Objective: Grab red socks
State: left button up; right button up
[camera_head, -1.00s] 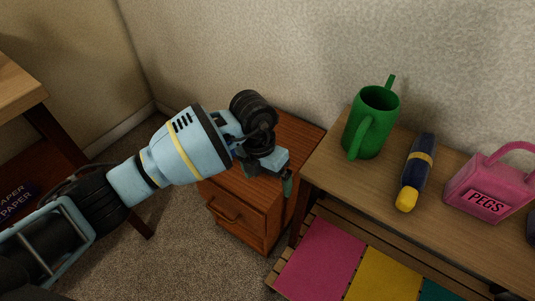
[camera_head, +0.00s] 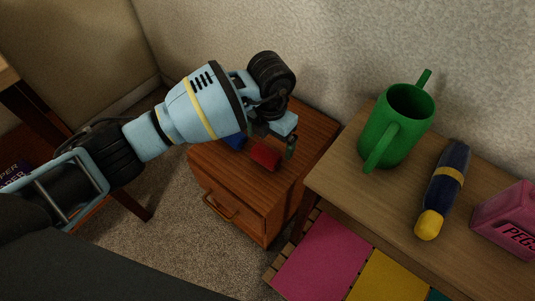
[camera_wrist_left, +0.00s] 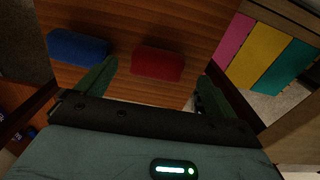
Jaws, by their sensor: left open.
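The red socks (camera_head: 265,156) are a small red bundle on top of the wooden cabinet (camera_head: 223,170). In the left wrist view the red bundle (camera_wrist_left: 157,63) lies between and just beyond my left gripper's two green fingers. My left gripper (camera_head: 288,140) is open and empty, above the cabinet top, with its fingers (camera_wrist_left: 155,82) spread either side of the red bundle. I cannot tell the exact height between them. My right gripper is not in view.
A blue bundle (camera_wrist_left: 78,47) lies left of the red one and is partly hidden by my arm in the head view (camera_head: 236,140). A wooden table (camera_head: 345,185) at right holds a green watering can (camera_head: 396,125), a blue-yellow torch-like item (camera_head: 442,190) and a pink pegs container (camera_head: 507,220).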

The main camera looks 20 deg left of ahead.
aim_at(269, 147)
pick_arm(q)
jog(key=shift+f, duration=0.15)
notch_tip(269, 147, down, 5)
jog(key=shift+w+a+r+b, duration=0.1)
jog(key=shift+w+b, duration=0.05)
jog(key=shift+b, duration=0.95)
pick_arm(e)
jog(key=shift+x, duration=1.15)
pick_arm(q)
jog(key=shift+c, duration=0.4)
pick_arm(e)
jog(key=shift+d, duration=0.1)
pick_arm(q)
jog(key=c, duration=1)
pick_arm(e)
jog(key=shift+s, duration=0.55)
